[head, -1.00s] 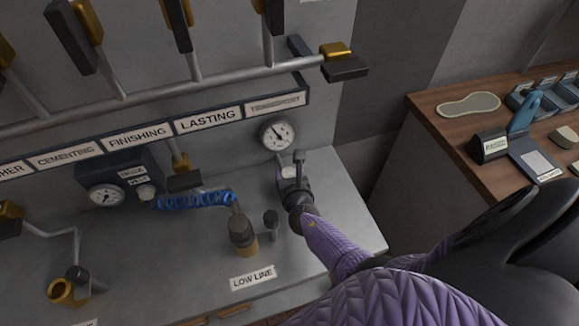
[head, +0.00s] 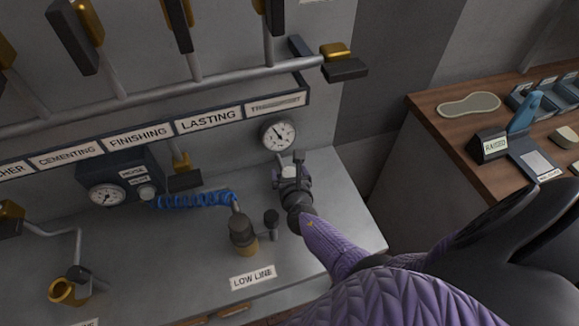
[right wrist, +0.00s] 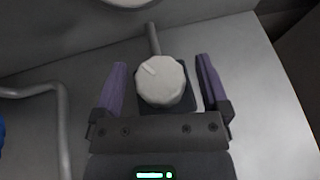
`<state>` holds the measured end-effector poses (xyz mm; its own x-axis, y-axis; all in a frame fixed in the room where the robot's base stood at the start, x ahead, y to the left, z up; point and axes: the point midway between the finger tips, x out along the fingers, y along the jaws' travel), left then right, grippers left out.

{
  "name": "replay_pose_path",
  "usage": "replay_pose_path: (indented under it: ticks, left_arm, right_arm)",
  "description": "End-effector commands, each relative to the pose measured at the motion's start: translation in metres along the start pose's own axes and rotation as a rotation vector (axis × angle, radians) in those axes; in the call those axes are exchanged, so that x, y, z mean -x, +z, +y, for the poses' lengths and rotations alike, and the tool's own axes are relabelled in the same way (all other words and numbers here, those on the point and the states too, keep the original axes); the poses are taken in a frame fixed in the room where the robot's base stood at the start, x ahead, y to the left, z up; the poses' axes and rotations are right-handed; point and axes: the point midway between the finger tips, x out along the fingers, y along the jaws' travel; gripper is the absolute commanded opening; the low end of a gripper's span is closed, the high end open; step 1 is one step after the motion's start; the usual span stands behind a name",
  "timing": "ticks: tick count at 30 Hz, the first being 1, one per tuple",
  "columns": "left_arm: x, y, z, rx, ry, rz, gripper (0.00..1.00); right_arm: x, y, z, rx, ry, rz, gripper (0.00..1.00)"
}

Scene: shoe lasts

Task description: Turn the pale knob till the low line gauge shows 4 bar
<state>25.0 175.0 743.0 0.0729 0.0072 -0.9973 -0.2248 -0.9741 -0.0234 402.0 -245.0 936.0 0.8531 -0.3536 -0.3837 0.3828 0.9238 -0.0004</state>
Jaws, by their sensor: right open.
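The pale knob (right wrist: 160,84) is faceted, with a light mark on its top, and sits on a dark square base in the right wrist view. In the head view the knob (head: 294,172) shows partly behind my right gripper (head: 292,180). My right gripper is open, with one purple-padded finger on each side of the knob and visible gaps to both. A round white gauge (head: 278,134) is on the wall panel just above the knob; its needle points to the upper left, and its figures are too small to read. My left gripper is out of view.
A LOW LINE label (head: 253,277) lies on the grey bench left of my right arm. A capped fitting (head: 242,235) with a blue coiled hose (head: 195,200) stands nearby. A second gauge (head: 106,195) is further left. A wooden-topped desk (head: 450,125) is at right.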

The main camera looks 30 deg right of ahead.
Motion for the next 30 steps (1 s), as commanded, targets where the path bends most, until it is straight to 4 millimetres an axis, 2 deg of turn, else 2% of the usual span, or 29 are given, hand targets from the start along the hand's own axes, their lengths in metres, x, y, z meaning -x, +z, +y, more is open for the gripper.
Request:
replay_pose_path:
  ticks: [6, 9, 12, 30]
  left_arm:
    - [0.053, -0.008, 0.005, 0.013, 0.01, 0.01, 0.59]
    - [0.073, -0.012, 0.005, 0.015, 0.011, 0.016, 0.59]
    - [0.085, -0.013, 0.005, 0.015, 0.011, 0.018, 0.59]
    - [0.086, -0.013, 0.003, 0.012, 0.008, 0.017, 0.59]
  right_arm:
    - [0.023, 0.055, 0.0, -0.002, 0.0, -0.002, 0.95]
    - [0.032, 0.076, 0.0, -0.002, 0.0, -0.001, 0.95]
    - [0.037, 0.089, 0.0, -0.002, 0.0, -0.001, 0.95]
    - [0.038, 0.091, 0.0, -0.001, 0.0, 0.0, 0.95]
